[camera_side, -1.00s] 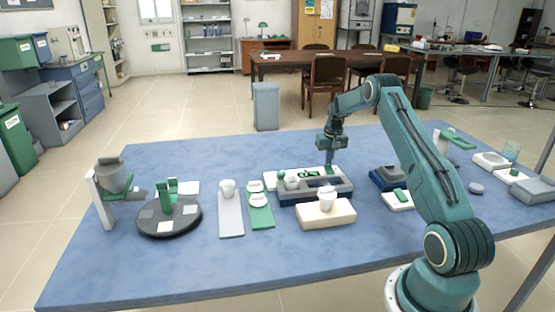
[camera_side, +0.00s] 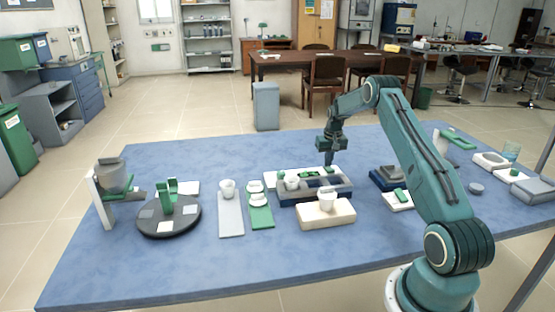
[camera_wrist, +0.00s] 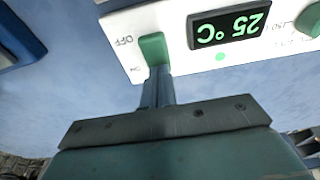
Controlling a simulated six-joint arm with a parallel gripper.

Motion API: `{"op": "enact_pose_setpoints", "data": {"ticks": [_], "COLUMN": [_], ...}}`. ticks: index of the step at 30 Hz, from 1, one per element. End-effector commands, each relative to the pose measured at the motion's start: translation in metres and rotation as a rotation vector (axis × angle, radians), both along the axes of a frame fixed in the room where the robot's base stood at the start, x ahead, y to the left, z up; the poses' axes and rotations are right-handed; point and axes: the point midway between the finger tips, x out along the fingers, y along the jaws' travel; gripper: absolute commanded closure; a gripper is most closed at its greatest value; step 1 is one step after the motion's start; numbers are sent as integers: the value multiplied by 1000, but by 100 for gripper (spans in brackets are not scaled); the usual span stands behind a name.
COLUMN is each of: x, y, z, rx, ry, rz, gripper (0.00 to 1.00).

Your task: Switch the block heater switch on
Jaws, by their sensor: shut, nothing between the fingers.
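The block heater (camera_side: 315,195) stands mid-table in the side view, a dark body with a white panel (camera_side: 270,180) along its far side. In the wrist view the panel (camera_wrist: 165,20) shows upside down, with a display (camera_wrist: 230,25) reading 25 °C. The green switch (camera_wrist: 153,48) sits beside the display, near the word OFF. My gripper (camera_side: 328,161) points down at the panel's right end. In the wrist view my shut, empty fingers (camera_wrist: 157,84) are right at the switch; I cannot tell whether they touch it.
A green knob (camera_wrist: 309,20) is on the panel past the display. A white block with a cup (camera_side: 326,212) stands in front of the heater. A dark blue device (camera_side: 388,178) stands to the right. The blue table behind the heater is clear.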

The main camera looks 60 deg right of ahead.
Motion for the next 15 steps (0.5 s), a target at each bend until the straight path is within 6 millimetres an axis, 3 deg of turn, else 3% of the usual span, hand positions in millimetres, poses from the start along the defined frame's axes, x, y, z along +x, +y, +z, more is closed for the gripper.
{"op": "enact_pose_setpoints", "data": {"ticks": [15], "x": [0], "y": [0], "z": [27], "rx": [-1], "ry": [-1], "rz": [0], "gripper": [100]}}
